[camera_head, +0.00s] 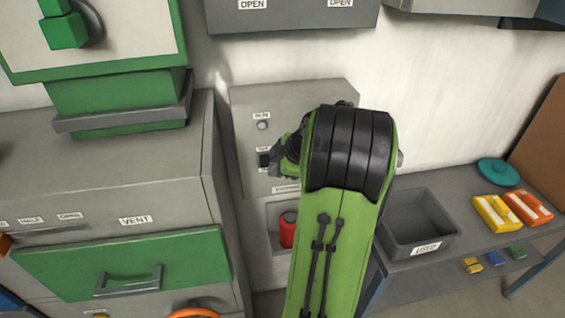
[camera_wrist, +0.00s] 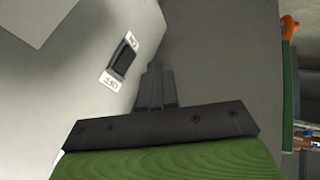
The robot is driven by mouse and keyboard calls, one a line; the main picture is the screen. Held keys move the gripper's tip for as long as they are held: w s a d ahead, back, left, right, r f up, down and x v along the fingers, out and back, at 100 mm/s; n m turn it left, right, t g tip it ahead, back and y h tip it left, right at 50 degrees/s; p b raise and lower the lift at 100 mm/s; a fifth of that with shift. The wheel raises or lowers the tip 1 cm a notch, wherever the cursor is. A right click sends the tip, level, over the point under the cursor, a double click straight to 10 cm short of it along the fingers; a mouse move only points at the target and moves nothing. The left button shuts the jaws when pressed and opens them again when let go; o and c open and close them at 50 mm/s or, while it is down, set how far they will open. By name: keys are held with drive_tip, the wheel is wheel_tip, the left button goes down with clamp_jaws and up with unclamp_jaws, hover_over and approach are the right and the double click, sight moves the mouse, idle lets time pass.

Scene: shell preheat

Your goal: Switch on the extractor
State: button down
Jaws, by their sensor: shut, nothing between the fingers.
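The extractor panel (camera_head: 240,104) is a grey box on the wall, partly hidden behind my arm. A small round lamp or knob (camera_head: 262,125) sits under a label on it. Below is a black rocker switch (camera_head: 264,159) with a label above it. The switch's position is unclear.
A recess under the panel holds a red cylinder (camera_head: 288,229). A grey cabinet with a green drawer (camera_head: 60,268) stands at the left. A grey bin (camera_head: 440,240), yellow and orange packs (camera_head: 496,213) and a teal disc (camera_head: 498,172) are on the bench at the right.

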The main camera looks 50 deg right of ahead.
sight(269, 165)
drive_tip(key=w+d+f, duration=0.1)
drive_tip(key=w+f, duration=0.1)
drive_tip(key=w, duration=0.1)
drive_tip(key=w+d+f+p, duration=0.1)
drive_tip(key=shift+w+d, duration=0.35)
drive_tip(key=shift+w, duration=0.05)
